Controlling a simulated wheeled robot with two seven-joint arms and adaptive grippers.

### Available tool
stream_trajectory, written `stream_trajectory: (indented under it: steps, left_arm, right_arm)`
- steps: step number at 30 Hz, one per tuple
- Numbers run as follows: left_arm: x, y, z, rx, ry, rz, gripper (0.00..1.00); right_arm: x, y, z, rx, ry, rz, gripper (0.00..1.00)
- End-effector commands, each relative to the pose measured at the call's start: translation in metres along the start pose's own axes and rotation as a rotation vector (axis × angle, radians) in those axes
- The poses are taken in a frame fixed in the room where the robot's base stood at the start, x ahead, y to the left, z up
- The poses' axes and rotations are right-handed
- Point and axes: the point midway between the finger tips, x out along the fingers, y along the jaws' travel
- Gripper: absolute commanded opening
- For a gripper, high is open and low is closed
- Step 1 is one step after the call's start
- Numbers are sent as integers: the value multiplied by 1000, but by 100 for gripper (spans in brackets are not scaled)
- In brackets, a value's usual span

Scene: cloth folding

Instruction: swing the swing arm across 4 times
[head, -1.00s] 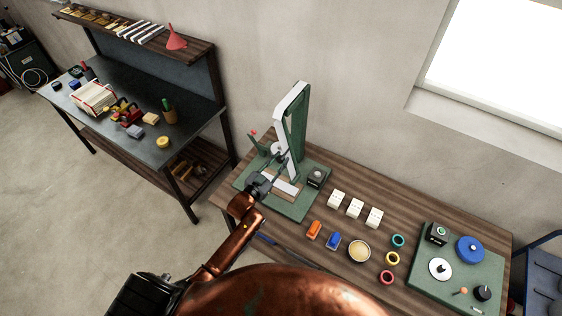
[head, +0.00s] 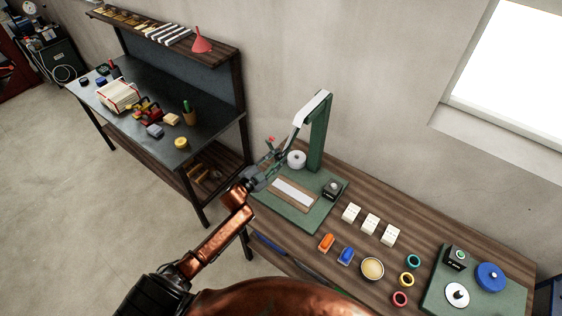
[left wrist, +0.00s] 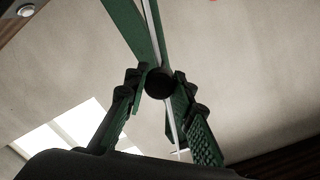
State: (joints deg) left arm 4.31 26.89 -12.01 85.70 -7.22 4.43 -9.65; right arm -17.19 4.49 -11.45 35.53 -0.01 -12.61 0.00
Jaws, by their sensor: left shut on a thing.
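The swing arm (head: 309,109) is a white bar that reaches left and down from the top of a green post (head: 318,145) on a green base. It slants out to the left, clear of the post. My left gripper (head: 276,153) is shut on the lower end of the swing arm, above the base's left part. In the left wrist view a dark round knob (left wrist: 158,83) sits between the two green-padded fingers of my left gripper (left wrist: 157,105), with a thin pale rod running past it. The exact contact is hard to see. My right gripper is out of view.
The base bears a white strip (head: 294,193), a white roll (head: 296,159) and a dark button box (head: 333,189). White blocks (head: 370,224), an orange piece (head: 326,243) and a round dish (head: 372,269) lie to the right. A dark workbench (head: 165,110) stands at left.

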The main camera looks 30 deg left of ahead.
Motion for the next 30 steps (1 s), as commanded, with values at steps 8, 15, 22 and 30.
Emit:
stream_trajectory:
  steps: [8,15,22,30]
  left_arm:
    - [0,-4,2,17,-3,-1,0]
    - [-1,-5,3,17,-4,-3,25]
    - [0,-4,2,15,-2,-1,41]
    - [0,-3,1,14,-1,0,41]
  right_arm:
    - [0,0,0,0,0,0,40]
    - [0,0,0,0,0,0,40]
    - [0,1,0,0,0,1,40]
    - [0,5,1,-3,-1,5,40]
